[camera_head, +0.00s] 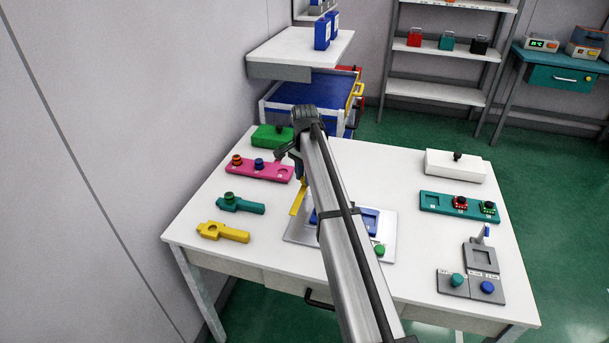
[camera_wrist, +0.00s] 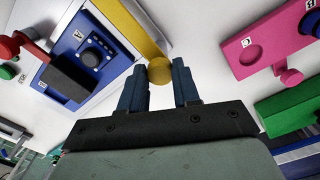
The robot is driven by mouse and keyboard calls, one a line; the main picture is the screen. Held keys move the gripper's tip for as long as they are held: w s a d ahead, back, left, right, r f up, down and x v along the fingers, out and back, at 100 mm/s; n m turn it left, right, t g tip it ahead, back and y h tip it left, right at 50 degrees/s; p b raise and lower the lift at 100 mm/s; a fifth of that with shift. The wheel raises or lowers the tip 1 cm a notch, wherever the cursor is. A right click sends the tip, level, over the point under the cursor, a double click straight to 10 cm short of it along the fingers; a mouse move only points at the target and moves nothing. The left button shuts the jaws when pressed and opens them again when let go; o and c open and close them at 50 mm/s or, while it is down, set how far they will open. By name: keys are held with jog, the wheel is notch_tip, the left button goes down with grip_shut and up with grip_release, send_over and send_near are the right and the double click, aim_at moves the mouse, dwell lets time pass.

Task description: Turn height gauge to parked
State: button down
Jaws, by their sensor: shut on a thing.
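A yellow bar (camera_head: 297,199) stands out at the left edge of the grey plate (camera_head: 300,232) in the head view. In the wrist view the yellow bar (camera_wrist: 130,27) ends in a round knob (camera_wrist: 159,70). My gripper (camera_wrist: 159,78) has its two blue fingers on either side of this knob and is shut on it. A blue panel (camera_wrist: 65,75) with a black dial (camera_wrist: 95,54) and a black block lies beside the bar. I cannot read which of these is marked height gauge. My arm hides much of the plate in the head view.
A pink plate (camera_head: 247,168) and a green block (camera_head: 271,137) lie close to my gripper. Teal (camera_head: 241,205) and yellow (camera_head: 222,232) holders lie at left. A white box (camera_head: 456,167), a teal plate and grey fixtures (camera_head: 470,286) stand at right.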

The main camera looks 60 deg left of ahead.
jog(key=c, duration=0.8)
grip_release()
notch_tip(320, 180, up, 14)
jog(key=shift+f, duration=0.1)
dwell(0.3)
